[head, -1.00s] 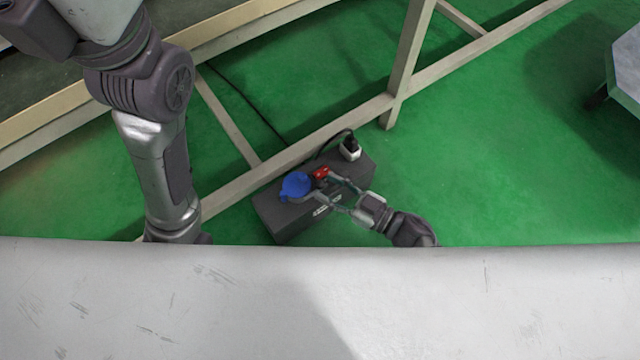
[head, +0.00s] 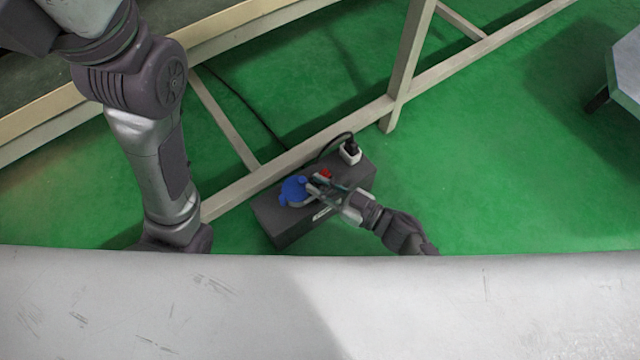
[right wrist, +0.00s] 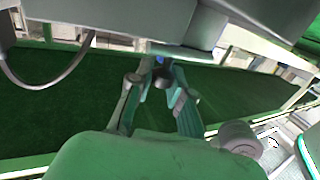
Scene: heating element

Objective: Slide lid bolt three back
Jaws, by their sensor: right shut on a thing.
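A dark grey box (head: 290,228) stands on the green floor with a blue round part (head: 293,190) and a small red part (head: 325,173) on top. My right gripper (head: 318,186) reaches to the top of the box from the right, its fingertips close together beside the blue and red parts. In the right wrist view, the fingers (right wrist: 158,82) are shut on a small dark round-ended piece (right wrist: 161,78), which looks like a bolt. I cannot tell which numbered bolt it is. A bit of blue (right wrist: 165,51) shows just above it. My left gripper is out of view.
A white socket (head: 350,154) with a black plug and cable sits at the box's far right end. A beige frame beam (head: 330,147) runs close behind the box, with an upright post (head: 408,55). Green floor (head: 500,170) is clear to the right.

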